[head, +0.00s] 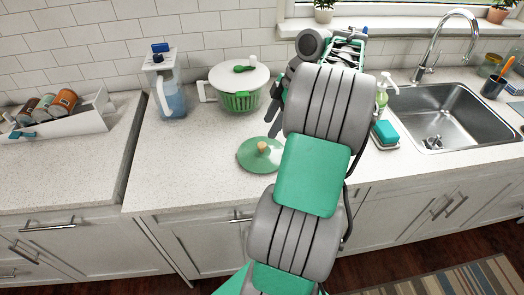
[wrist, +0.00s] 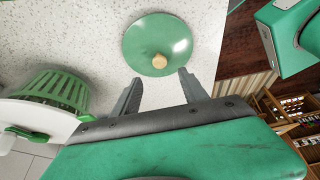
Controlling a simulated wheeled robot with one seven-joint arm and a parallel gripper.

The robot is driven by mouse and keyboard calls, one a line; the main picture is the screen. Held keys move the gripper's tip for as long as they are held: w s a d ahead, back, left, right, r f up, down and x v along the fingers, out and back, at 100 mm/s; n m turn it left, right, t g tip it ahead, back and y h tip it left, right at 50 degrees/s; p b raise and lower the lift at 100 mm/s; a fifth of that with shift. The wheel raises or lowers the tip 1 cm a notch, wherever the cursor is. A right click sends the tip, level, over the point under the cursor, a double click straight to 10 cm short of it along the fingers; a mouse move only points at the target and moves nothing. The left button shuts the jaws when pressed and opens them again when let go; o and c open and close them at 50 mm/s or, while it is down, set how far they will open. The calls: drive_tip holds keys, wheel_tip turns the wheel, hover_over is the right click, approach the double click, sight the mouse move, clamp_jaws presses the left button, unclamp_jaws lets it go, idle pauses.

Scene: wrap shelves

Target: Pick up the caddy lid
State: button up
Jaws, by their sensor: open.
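The caddy lid appears to be the round green lid (head: 248,160) with a wooden knob, lying flat on the counter near its front edge in the head view. In the wrist view the lid (wrist: 150,35) lies just beyond my fingertips, its knob facing up. My gripper (wrist: 160,78) is open and empty, with the knob roughly in line with the gap between the fingers. In the head view my gripper (head: 274,118) is above the counter, partly hidden by my arm.
A white-lidded green basket pot (head: 240,103) stands behind the lid and also shows in the wrist view (wrist: 55,92). A blue-filled pitcher (head: 172,100) stands further left. A sink (head: 460,110) and a soap bottle (head: 382,95) are at right. The counter left of the lid is clear.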

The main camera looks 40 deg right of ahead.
sight(262, 144)
drive_tip(key=b+x, duration=0.2)
drive_tip(key=x, duration=0.5)
drive_tip(key=shift+f+b, duration=0.4)
drive_tip(key=shift+d, duration=0.1)
drive_tip(key=shift+c, duration=0.4)
clamp_jaws()
idle(0.3)
